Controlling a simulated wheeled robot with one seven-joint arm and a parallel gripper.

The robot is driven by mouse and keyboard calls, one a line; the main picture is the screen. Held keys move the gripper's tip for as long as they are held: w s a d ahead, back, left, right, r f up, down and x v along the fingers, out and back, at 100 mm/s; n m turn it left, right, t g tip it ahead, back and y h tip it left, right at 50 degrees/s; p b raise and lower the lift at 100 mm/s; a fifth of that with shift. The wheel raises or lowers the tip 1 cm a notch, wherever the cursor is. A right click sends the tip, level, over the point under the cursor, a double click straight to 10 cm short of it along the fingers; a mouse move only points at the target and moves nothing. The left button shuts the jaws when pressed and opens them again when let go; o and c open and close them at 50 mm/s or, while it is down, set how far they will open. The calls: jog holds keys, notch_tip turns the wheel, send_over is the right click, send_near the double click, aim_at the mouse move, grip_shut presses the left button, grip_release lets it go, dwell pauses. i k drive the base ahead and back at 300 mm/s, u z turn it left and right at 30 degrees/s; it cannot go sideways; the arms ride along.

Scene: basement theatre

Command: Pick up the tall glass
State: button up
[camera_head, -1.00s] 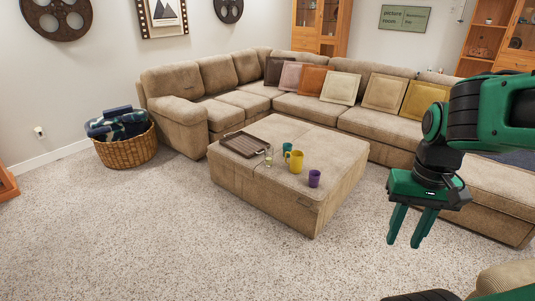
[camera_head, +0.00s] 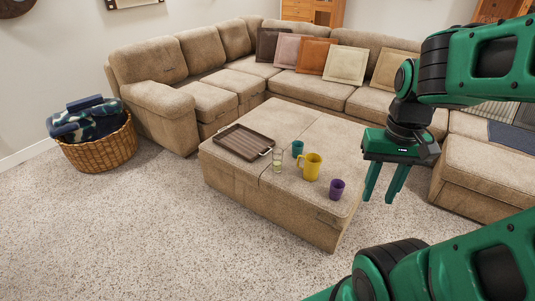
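The tall glass (camera_head: 278,160) is clear and narrow, with something pale yellowish in its lower part. It stands upright on the beige ottoman (camera_head: 232,182), just right of the tray. My gripper (camera_head: 381,197) hangs in the air with its two green fingers pointing down. It is to the right of the glass in the picture, apart from it. The fingers are spread with a gap between them and nothing shows in the gap.
A brown tray (camera_head: 247,143) lies left of the glass. A yellow mug (camera_head: 312,167), a teal cup (camera_head: 297,148) and a purple cup (camera_head: 336,189) stand close on its right. A sectional sofa (camera_head: 160,98) wraps behind the ottoman. Carpet (camera_head: 130,230) is clear in front.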

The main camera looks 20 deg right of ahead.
aim_at(277, 161)
jog(key=i, duration=0.9)
jog(key=u, duration=0.35)
